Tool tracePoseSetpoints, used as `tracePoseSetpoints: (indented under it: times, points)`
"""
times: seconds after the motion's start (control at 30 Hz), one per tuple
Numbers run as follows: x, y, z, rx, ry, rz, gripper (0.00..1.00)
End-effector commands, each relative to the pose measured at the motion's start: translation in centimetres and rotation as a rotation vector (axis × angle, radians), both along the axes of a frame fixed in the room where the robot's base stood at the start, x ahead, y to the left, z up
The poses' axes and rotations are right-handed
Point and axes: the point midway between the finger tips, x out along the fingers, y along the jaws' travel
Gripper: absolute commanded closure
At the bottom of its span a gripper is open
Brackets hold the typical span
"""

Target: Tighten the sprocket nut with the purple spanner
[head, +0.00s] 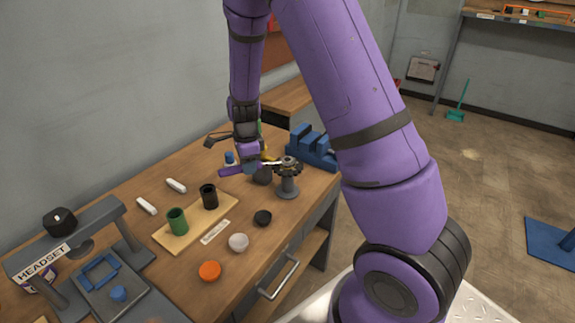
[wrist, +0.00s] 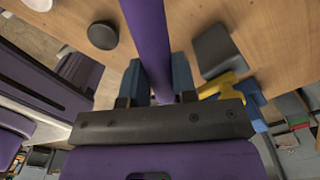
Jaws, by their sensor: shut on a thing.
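My gripper (head: 250,166) is shut on the purple spanner (head: 230,171) above the workbench. The spanner's purple handle points left and its pale metal end points right, to the toothed sprocket (head: 289,170) on a grey stand (head: 288,187). The metal end overlaps the sprocket's left side in the head view; I cannot tell whether it is around the nut (head: 289,159). In the wrist view the spanner handle (wrist: 149,40) runs between the blue fingers of my gripper (wrist: 160,82). The sprocket and nut cannot be made out there.
A blue vice-like block (head: 315,150) stands behind and right of the sprocket. Green (head: 177,221) and black (head: 209,196) cups stand on a wooden board. Black (head: 263,217), white (head: 238,242) and orange (head: 209,271) caps lie in front.

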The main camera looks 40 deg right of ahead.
Motion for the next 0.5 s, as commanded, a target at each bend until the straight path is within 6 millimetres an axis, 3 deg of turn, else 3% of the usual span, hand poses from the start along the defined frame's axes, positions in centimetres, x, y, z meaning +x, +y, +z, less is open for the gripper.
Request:
tracePoseSetpoints:
  times: [0.5]
  points:
    - [0.87,-0.31,0.03,-0.001,0.0,-0.071,1.0]
